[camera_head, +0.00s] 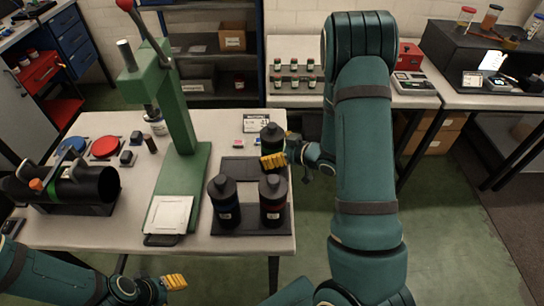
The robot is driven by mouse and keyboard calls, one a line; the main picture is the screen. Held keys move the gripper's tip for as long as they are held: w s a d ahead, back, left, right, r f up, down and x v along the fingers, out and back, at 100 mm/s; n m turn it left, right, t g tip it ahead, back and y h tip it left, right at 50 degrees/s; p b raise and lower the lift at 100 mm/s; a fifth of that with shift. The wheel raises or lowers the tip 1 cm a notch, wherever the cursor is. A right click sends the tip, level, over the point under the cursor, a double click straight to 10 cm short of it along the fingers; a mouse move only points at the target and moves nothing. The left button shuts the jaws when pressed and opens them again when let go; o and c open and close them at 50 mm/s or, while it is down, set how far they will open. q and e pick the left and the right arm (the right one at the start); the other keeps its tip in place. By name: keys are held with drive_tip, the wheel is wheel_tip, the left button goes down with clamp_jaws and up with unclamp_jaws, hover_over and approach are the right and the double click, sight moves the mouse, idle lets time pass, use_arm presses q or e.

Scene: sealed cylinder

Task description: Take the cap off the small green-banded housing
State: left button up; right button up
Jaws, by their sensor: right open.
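Several dark capped cylinders stand on the pale table. The small housing (271,133) at the back has a dark body with a greenish tint; its band is too small to read clearly. My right gripper (273,161) is open, its yellow fingertips just in front of and below that housing in the picture. I cannot tell whether they touch it. Two larger housings stand in front on a dark tray (250,222): one with a bluish band (223,205), one with a reddish band (272,205). My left gripper (174,282) is low at the table's front, apart from the housings.
A green arbor press (182,110) with a red-tipped lever stands left of the housings, a white plate (170,215) on its base. A black open cylinder (90,186) lies in a cradle further left. A small sign (257,122) stands behind the housings.

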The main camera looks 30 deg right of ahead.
sight(272, 125)
drive_tip(key=shift+w+a+f, duration=0.15)
drive_tip(key=shift+w+f, duration=0.05)
drive_tip(key=shift+w, duration=0.25)
drive_tip(key=c, duration=1.3)
drive_tip(key=shift+r, duration=0.1)
wheel_tip(272, 125, up, 10)
drive_tip(key=p, duration=0.2)
drive_tip(key=shift+p, duration=0.3)
